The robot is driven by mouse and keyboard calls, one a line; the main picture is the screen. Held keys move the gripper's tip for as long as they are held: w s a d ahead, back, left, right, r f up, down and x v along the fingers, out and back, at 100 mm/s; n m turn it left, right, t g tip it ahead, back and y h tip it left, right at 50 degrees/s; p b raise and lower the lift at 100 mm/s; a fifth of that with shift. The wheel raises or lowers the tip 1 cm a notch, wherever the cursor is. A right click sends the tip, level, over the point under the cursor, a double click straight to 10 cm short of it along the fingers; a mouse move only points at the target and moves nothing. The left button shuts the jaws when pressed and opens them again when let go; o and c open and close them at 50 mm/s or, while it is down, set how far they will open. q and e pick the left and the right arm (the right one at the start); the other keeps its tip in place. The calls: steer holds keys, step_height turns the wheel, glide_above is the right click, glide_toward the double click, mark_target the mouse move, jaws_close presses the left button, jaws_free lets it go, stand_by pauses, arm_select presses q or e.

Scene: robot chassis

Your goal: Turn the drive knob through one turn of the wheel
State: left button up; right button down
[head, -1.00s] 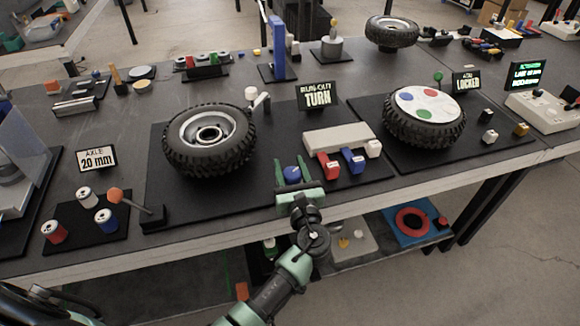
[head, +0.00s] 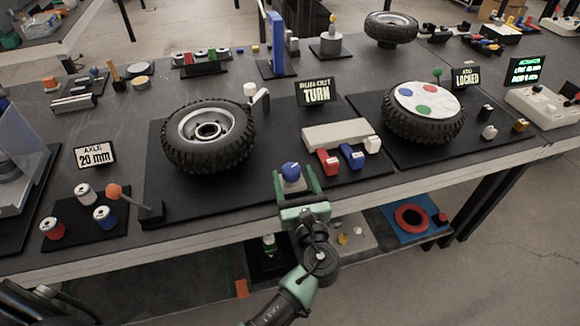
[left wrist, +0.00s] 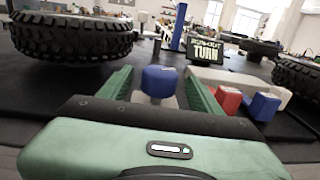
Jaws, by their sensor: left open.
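The blue drive knob (head: 291,171) stands on a pale base at the front of the black mat. It also shows in the left wrist view (left wrist: 158,82). My left gripper (head: 293,180) is open, with its green fingers on either side of the knob; I cannot tell whether they touch it. The wheel (head: 208,138) with its black tyre lies behind and to the left of the knob. A sign (head: 316,92) behind the mat reads "RUN-OUT TURN". My right gripper is not in view.
Red (head: 328,162) and blue (head: 352,157) blocks and a long pale block (head: 338,134) sit right of the knob. A second wheel (head: 424,112) with coloured discs is further right. An orange-tipped lever (head: 114,191) and several cans stand left.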

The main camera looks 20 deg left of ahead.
arm_select(q)
steer(key=shift+v, duration=1.3)
steer(key=shift+a, duration=0.1)
